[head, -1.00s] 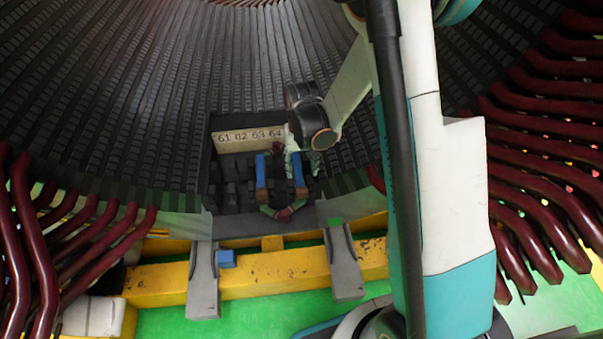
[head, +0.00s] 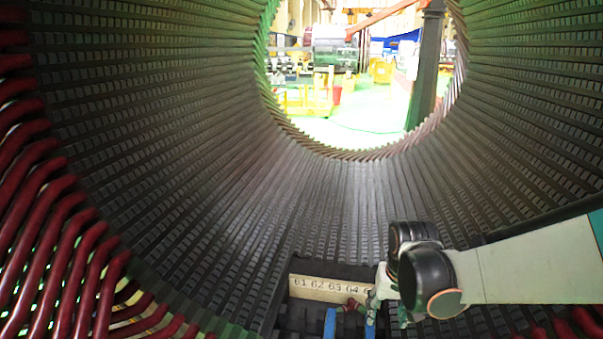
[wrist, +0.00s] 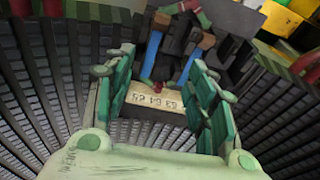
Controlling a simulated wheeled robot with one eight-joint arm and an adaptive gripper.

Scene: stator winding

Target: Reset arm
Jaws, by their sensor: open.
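My gripper (wrist: 160,88) is open in the wrist view, its two green fingers spread apart with nothing between their tips. The number plate (wrist: 155,97) and the block with two blue-banded posts lie beyond the fingers. In the head view, my gripper (head: 380,290) is low at the right end of the cream number plate (head: 325,288), partly hidden by my dark wrist joint. Two blue pieces (head: 330,322) stand below the plate, cut off by the bottom edge. I cannot tell whether the gripper touches anything.
The ribbed stator bore (head: 180,150) curves around on all sides. Dark red winding bars (head: 60,240) crowd the left edge. The far opening shows a bright hall with yellow stands (head: 310,98). The middle of the bore is clear. A yellow beam (wrist: 285,22) shows at the wrist view's upper right.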

